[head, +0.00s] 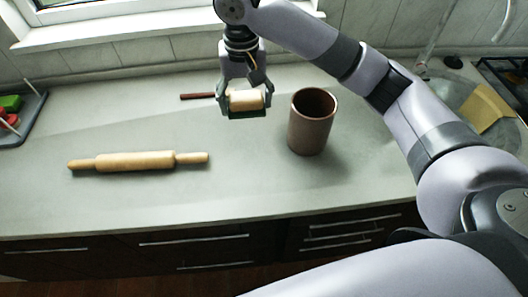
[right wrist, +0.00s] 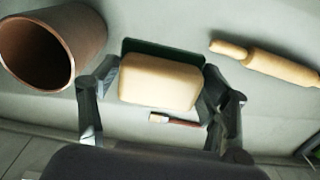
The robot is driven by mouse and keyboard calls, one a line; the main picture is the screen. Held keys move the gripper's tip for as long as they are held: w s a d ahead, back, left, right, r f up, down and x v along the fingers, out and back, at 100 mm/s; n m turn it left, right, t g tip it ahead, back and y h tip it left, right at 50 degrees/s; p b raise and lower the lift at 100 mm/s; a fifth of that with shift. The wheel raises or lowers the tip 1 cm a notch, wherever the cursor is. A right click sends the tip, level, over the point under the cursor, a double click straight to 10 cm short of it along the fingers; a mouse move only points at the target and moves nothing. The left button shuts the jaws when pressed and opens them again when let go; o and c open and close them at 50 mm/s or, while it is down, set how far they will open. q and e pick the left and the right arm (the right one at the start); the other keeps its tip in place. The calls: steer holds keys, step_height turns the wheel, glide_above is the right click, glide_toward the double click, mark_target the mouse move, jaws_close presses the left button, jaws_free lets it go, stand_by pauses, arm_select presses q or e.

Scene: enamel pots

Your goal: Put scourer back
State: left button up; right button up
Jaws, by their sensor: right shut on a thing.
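The scourer (head: 246,98) is a cream sponge block with a dark green layer. My right gripper (head: 244,105) is shut on it, one finger at each end, and holds it above the back of the worktop. In the right wrist view the scourer (right wrist: 158,82) sits between the two fingers of the gripper (right wrist: 157,76), its cream face towards the camera and the dark green edge behind it. My left gripper is not in view.
A brown cylindrical pot (head: 311,125) stands right of the gripper. A rolling pin (head: 137,161) lies front left. A thin red-brown handle (head: 197,96) lies near the wall. A dark tray (head: 36,110) holds red and green things.

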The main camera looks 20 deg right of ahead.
step_height(320, 180, down, 7)
steer(key=p, duration=0.1)
glide_above(249, 158)
step_height(249, 158, down, 8)
steer(key=shift+s+f, duration=0.1)
steer(key=shift+f, duration=0.4)
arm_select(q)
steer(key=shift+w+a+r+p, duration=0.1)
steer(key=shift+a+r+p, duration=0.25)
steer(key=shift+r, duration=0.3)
arm_select(e)
steer(key=shift+f, duration=1.95)
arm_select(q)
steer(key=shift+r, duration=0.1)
arm_select(e)
steer(key=shift+f, duration=0.1)
steer(key=o, duration=1)
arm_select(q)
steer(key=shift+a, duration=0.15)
